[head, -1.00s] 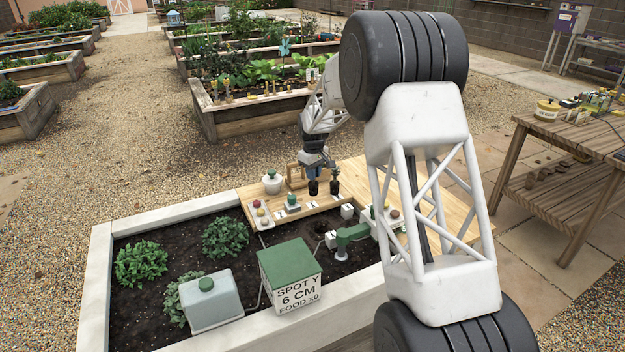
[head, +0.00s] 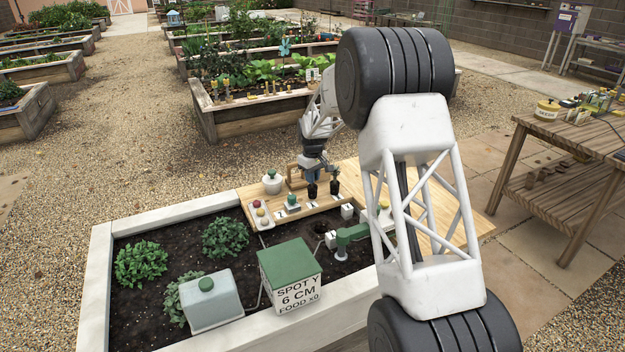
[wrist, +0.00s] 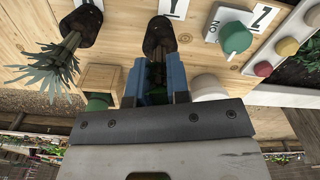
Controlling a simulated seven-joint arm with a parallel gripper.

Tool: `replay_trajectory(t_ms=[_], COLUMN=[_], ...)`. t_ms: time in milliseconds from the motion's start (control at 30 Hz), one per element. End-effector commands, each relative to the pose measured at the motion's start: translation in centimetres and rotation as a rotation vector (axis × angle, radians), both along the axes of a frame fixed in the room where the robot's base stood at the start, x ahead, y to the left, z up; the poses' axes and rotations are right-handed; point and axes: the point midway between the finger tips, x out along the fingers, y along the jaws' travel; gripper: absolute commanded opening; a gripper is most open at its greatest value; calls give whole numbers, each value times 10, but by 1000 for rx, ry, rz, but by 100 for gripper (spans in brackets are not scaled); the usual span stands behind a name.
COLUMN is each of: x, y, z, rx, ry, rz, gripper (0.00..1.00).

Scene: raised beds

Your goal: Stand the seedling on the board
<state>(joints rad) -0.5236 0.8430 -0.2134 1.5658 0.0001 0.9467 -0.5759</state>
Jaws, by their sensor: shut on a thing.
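The seedling in a black pot (head: 312,190) hangs below or stands under my gripper (head: 314,177), over the light wooden board (head: 320,210). In the wrist view, the blue fingers of my gripper (wrist: 158,85) are shut on the seedling, with a little green between them. Its dark pot (wrist: 159,38) points toward the board (wrist: 120,50). I cannot tell whether the pot touches the board. A second black pot (head: 334,188) stands just to the right; in the wrist view its grey-green leaves (wrist: 45,72) show to the left of my fingers.
A green pipe (head: 350,234) and a green-lidded box (head: 289,275) stand in front.

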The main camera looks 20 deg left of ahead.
Motion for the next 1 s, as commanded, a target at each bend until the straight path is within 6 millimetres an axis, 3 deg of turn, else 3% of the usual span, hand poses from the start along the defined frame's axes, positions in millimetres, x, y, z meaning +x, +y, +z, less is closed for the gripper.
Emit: replay_trajectory(t_ms=[133, 600, 633, 800, 1000], x=[0, 0, 0, 0, 0], y=[0, 0, 0, 0, 0], z=[-10, -13, -14, -14, -14], rx=[0, 0, 0, 0, 0], ry=[0, 0, 0, 0, 0], rz=[0, 0, 0, 0, 0], gripper=[0, 0, 18, 42, 42])
